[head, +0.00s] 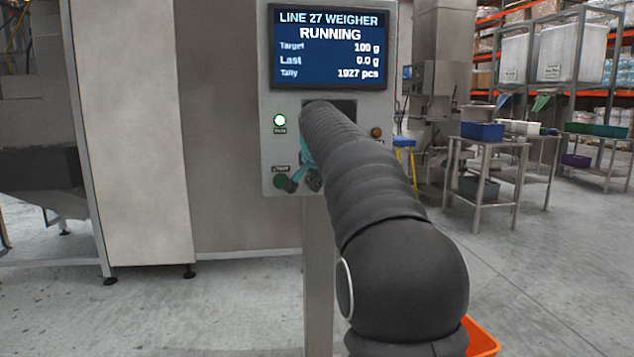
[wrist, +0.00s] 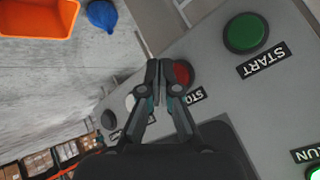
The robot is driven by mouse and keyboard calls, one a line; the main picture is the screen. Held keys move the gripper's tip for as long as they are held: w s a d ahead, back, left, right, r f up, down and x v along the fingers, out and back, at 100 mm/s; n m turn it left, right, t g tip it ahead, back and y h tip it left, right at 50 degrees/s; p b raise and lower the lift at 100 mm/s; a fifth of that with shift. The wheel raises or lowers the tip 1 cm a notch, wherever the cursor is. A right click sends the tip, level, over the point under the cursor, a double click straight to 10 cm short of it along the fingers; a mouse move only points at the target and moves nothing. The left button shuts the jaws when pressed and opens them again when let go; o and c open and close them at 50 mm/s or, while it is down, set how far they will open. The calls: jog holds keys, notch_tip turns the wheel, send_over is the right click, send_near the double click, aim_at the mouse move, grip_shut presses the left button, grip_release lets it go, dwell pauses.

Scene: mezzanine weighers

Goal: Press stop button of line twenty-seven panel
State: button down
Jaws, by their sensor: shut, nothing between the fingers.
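The line 27 panel (head: 266,60) is a grey box on a post; its screen (head: 330,45) reads "LINE 27 WEIGHER RUNNING". In the wrist view the red stop button (wrist: 184,73) shows just right of my fingertips, its left edge behind them, its label partly covered. My gripper (wrist: 159,66) is shut and empty, in front of the panel's button row; I cannot tell whether it touches anything. In the head view my arm hides the stop button. The green start button (wrist: 245,33) also shows at the panel's lower left in the head view (head: 281,182).
A lit green run lamp (head: 280,120) and an amber lamp (head: 376,132) flank my arm. A white button (wrist: 130,101) and black knob (wrist: 108,118) lie beyond the stop button. An orange bin (head: 481,338) stands on the floor. Steel tables (head: 490,143) stand at right.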

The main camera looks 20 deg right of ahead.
dwell(0.5)
jog(key=shift+w+d+p, duration=0.15)
jog(key=shift+w+p, duration=0.35)
jog(key=shift+w+d+p, duration=0.1)
jog(key=shift+w+p, duration=0.3)
jog(key=shift+p, duration=0.05)
dwell(0.5)
jog(key=shift+s, duration=0.1)
dwell(0.4)
jog(key=shift+s+a+b, duration=0.25)
jog(key=shift+s+b, duration=0.25)
jog(key=shift+s, duration=0.2)
jog(key=shift+s+a+b, duration=0.2)
jog(key=shift+s+b, duration=0.3)
jog(key=shift+s, duration=0.3)
jog(key=shift+s+a+b, duration=0.25)
jog(key=shift+s+b, duration=0.2)
jog(key=shift+s, duration=0.4)
jog(key=shift+s+a+b, duration=0.2)
jog(key=shift+s+b, duration=0.3)
jog(key=shift+s, duration=0.3)
